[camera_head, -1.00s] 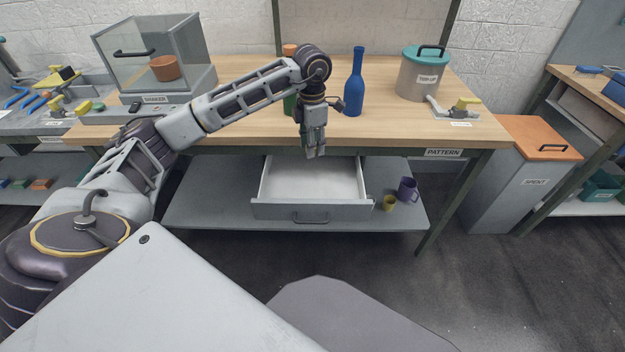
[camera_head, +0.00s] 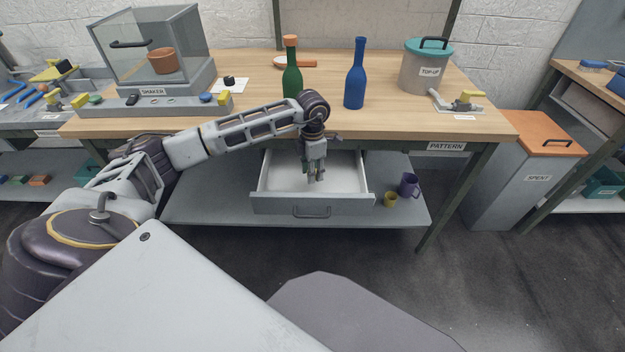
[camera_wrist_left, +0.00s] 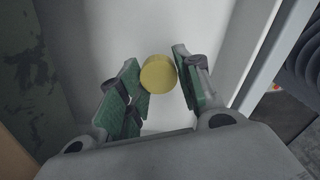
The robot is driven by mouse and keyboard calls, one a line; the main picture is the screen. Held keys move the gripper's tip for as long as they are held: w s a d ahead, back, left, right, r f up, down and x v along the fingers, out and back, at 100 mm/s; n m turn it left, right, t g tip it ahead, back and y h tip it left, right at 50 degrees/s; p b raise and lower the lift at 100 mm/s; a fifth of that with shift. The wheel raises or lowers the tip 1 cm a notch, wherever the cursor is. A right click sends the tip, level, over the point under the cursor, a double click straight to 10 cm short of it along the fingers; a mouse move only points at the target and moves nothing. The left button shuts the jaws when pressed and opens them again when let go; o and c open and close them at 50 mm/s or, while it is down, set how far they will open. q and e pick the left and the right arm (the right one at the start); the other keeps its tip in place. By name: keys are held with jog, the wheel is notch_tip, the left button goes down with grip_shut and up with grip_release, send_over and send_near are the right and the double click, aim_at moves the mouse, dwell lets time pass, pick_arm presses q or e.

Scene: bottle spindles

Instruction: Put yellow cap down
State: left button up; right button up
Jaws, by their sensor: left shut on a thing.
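The yellow cap (camera_wrist_left: 158,73) shows in the left wrist view as a round yellow disc between the fingertips of my left gripper (camera_wrist_left: 160,85). My left gripper is shut on it. In the head view my left gripper (camera_head: 316,178) points down inside the open drawer (camera_head: 311,201), over its white floor. The cap cannot be made out in the head view. Whether the cap touches the drawer floor is hard to tell. My right gripper is not in view.
The drawer hangs under the wooden table (camera_head: 400,122). A green bottle (camera_head: 292,80) with an orange cap and a blue bottle (camera_head: 355,80) stand on the table. A yellow cup (camera_head: 390,199) and purple mug (camera_head: 409,185) stand on the lower shelf right of the drawer.

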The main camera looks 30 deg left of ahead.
aim_at(313, 185)
pick_arm(q)
jog(key=shift+f, duration=0.1)
notch_tip(313, 185, down, 2)
jog(key=shift+f, duration=0.1)
jog(key=shift+f+b, duration=0.35)
jog(key=shift+f, duration=0.4)
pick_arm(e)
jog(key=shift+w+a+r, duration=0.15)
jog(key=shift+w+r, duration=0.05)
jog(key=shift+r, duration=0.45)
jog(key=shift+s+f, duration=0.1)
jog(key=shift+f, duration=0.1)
pick_arm(q)
jog(key=o, duration=0.7)
jog(key=shift+f, duration=0.1)
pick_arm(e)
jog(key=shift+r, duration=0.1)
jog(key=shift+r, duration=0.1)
